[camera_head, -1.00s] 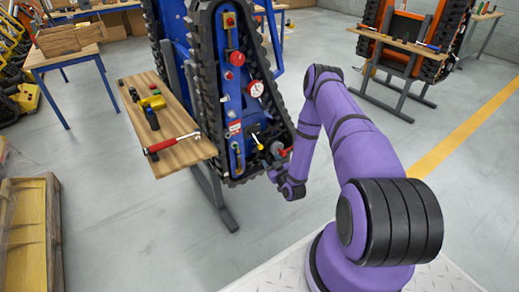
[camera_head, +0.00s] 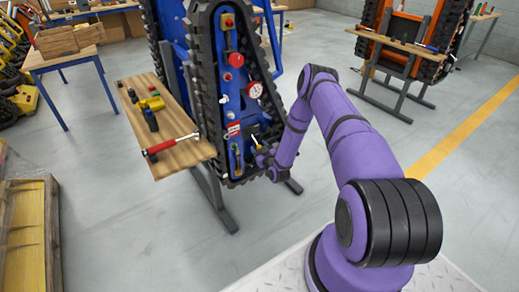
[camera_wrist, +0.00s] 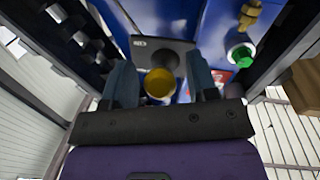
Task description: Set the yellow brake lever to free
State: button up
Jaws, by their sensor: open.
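The yellow brake lever shows in the wrist view as a round yellow knob (camera_wrist: 160,84) in front of a dark plate with a small label. My gripper (camera_wrist: 160,77) is open, with one finger on each side of the knob. Gaps seem to remain, and I cannot tell whether either finger touches it. In the head view my gripper (camera_head: 262,158) is at the lower part of the blue panel, close to a pale lever (camera_head: 254,140). The lever's shaft and setting marks are hidden or too small to read.
The blue tracked carrier (camera_head: 228,103) has a gauge (camera_head: 254,90) and red knobs above. A green knob (camera_wrist: 240,56) is right of my fingers in the wrist view. Black tracks flank the panel. A wooden shelf (camera_head: 180,157) with a hammer and other tools stands left.

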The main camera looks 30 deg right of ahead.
aim_at(260, 146)
grip_shut()
jog(key=shift+r, duration=0.15)
jog(key=r+g, duration=0.1)
jog(key=s+r+g, duration=0.1)
jog(key=g, duration=0.1)
jog(key=shift+r, duration=0.2)
notch_tip(260, 146, up, 2)
jog(key=g, duration=0.3)
jog(key=shift+n, duration=0.3)
notch_tip(260, 146, up, 2)
jog(key=g, duration=0.3)
jog(key=shift+w+r, duration=0.1)
jog(key=shift+w, duration=0.05)
jog(key=shift+w+r+g, duration=0.25)
jog(key=shift+r+g, duration=0.4)
jog(key=shift+g, duration=0.45)
